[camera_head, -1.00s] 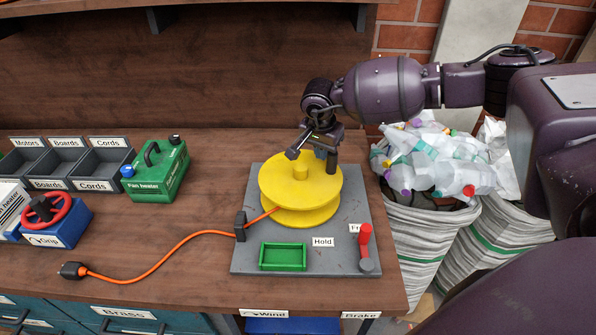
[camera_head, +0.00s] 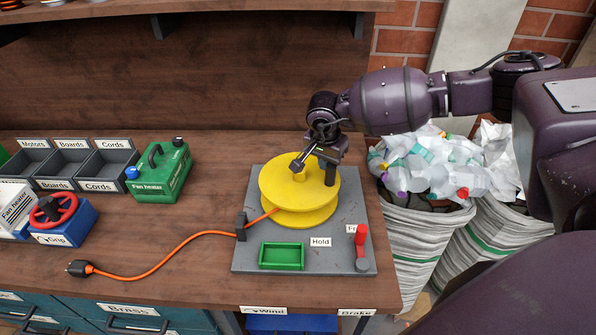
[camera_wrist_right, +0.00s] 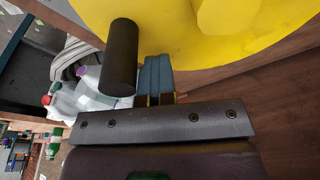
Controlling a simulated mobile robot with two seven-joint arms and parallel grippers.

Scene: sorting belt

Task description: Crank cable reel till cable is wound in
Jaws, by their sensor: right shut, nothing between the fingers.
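The yellow cable reel (camera_head: 277,192) lies flat on a grey base plate (camera_head: 345,203). Its upright dark crank knob (camera_head: 331,174) stands on the right part of the rim. My right gripper (camera_head: 321,160) is over the reel; its blue-grey fingers (camera_wrist_right: 157,76) are shut and empty, close beside the knob (camera_wrist_right: 122,55) in the wrist view. Contact cannot be told. The orange cable (camera_head: 165,249) runs through a dark guide (camera_head: 241,226) across the table to a black plug (camera_head: 79,268). The red lever (camera_head: 361,236) points toward a partly hidden "Fr…" label. My left gripper is not in view.
An empty green holder (camera_head: 282,257) is at the plate's front. A green fan heater (camera_head: 162,172), grey bins (camera_head: 103,163) and a red-wheeled blue device (camera_head: 62,220) stand left. Sacks of plastic waste (camera_head: 430,240) stand beyond the table's right edge. Bare table lies around the cable.

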